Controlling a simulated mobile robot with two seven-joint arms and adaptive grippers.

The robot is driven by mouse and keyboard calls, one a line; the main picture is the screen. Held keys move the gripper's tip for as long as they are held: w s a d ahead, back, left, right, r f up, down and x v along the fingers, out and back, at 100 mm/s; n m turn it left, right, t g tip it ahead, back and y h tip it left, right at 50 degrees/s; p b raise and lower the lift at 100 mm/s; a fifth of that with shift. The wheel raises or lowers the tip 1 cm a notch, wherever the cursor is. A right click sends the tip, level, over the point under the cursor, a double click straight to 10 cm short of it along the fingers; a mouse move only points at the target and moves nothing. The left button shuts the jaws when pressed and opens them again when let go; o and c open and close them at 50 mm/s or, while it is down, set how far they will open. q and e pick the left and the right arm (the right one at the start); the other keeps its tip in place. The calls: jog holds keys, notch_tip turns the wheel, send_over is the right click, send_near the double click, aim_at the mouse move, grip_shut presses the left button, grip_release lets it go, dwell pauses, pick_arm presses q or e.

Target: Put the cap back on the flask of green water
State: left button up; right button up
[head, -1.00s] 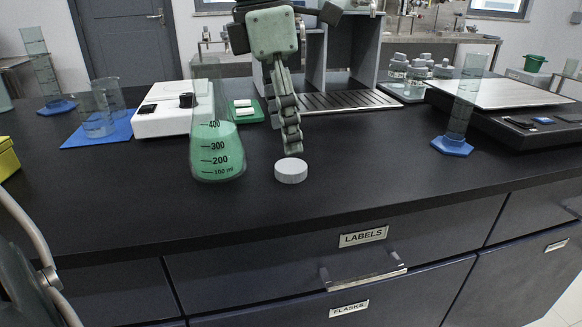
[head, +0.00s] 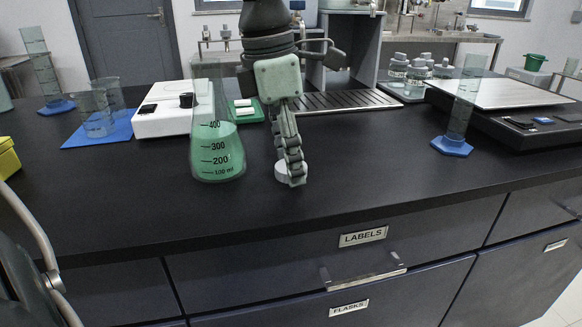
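The flask of green water (head: 218,158) stands upright on the black bench, left of the middle. It is conical and clear with a graduated scale, and its mouth has no cap on it. A white round cap (head: 281,174) lies flat on the bench just right of the flask. My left gripper (head: 294,178) points down at the cap, its fingertips at the bench level and covering the cap's right part. I see the fingers edge-on, one in front of the other, so their opening is hidden. My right gripper is not in view.
A white device (head: 165,120) and a green tray (head: 247,117) stand behind the flask. Beakers (head: 97,118) stand on a blue mat at the left. A cylinder with a blue foot (head: 453,147) and a scale (head: 505,94) are at the right. The bench right of the cap is clear.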

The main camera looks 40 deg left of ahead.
pick_arm(q)
jog(key=c, duration=0.4)
jog(key=shift+c, duration=0.2)
notch_tip(320, 180, up, 10)
jog(key=shift+r, duration=0.1)
dwell(0.3)
